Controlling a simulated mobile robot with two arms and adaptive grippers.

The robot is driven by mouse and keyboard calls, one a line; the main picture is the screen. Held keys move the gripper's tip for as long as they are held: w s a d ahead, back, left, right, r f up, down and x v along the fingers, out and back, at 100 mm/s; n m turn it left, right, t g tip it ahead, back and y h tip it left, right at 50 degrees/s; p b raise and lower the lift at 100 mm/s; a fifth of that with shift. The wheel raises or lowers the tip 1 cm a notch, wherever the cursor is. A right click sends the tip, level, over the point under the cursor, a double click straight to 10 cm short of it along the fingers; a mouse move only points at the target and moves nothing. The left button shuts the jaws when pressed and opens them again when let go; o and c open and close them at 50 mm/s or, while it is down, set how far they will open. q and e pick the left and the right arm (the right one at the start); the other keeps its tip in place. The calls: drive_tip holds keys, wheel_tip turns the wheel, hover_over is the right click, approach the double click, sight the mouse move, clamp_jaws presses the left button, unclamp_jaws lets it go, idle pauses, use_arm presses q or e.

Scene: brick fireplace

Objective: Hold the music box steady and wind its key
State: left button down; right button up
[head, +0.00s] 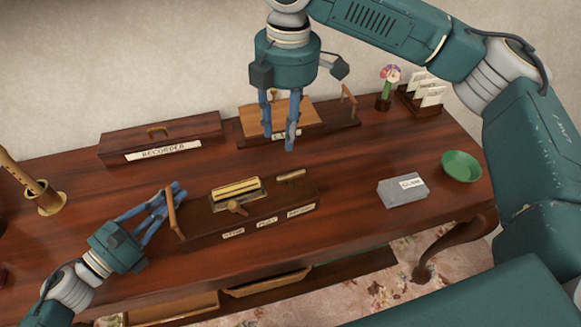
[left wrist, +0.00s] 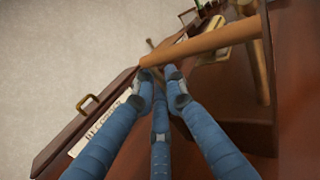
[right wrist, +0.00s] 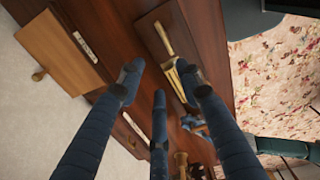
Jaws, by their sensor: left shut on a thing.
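The music box appears to be the dark wooden box (head: 260,222) with STOP and PLAY labels on the middle of the table. A brass cylinder (head: 237,188) is set in its top. A small wooden T-shaped piece (head: 237,208) sits at its front edge, and another wooden piece (head: 291,176) at its top right; I cannot tell which is the key. My left gripper (head: 170,205) is shut on the box's left wooden handle (left wrist: 205,42), seen at its fingertips in the left wrist view. My right gripper (head: 280,142) hangs open and empty above the table, behind the box.
A dark RECORDER box (head: 160,137) and a box with a light wooden lid (head: 290,112) stand at the back. A grey block (head: 402,191) and a green bowl (head: 461,166) are at right. A holder with a wooden tube (head: 47,200) is at left.

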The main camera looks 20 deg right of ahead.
sight(291, 180)
drive_tip(key=f, duration=0.8)
drive_tip(key=s+d+f, duration=0.1)
drive_tip(key=f, duration=0.3)
clamp_jaws()
